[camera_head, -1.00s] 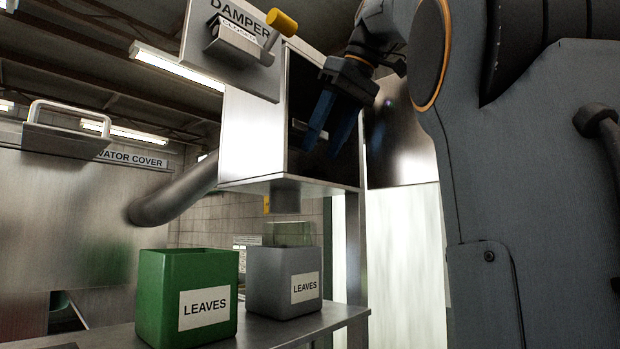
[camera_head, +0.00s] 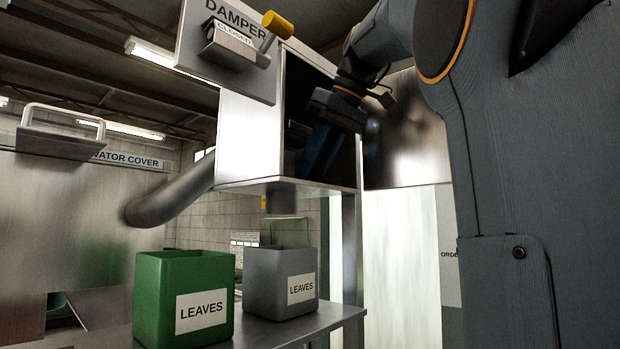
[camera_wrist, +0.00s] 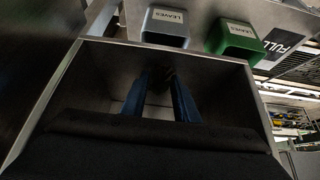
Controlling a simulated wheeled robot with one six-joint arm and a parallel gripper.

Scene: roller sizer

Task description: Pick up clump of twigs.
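My gripper (camera_head: 312,172) reaches into the dark open side of a metal box (camera_head: 250,135), its blue fingers pointing down toward the box floor. In the wrist view my gripper (camera_wrist: 160,82) shows its two blue fingers apart, inside the box walls (camera_wrist: 225,75). A small dark, brownish clump (camera_wrist: 162,76), possibly the twigs, shows between the fingertips at the back of the box. It is too dark to tell whether the fingers touch it. In the head view no twigs can be made out; the box interior is in shadow.
A green LEAVES bin (camera_head: 150,300) and a grey LEAVES bin (camera_head: 262,280) stand on a metal table (camera_head: 345,315) below the box. A DAMPER panel (camera_head: 205,60) with a yellow-ended lever (camera_head: 277,25) is beside the box's top. A pipe (camera_head: 165,200) joins it at left.

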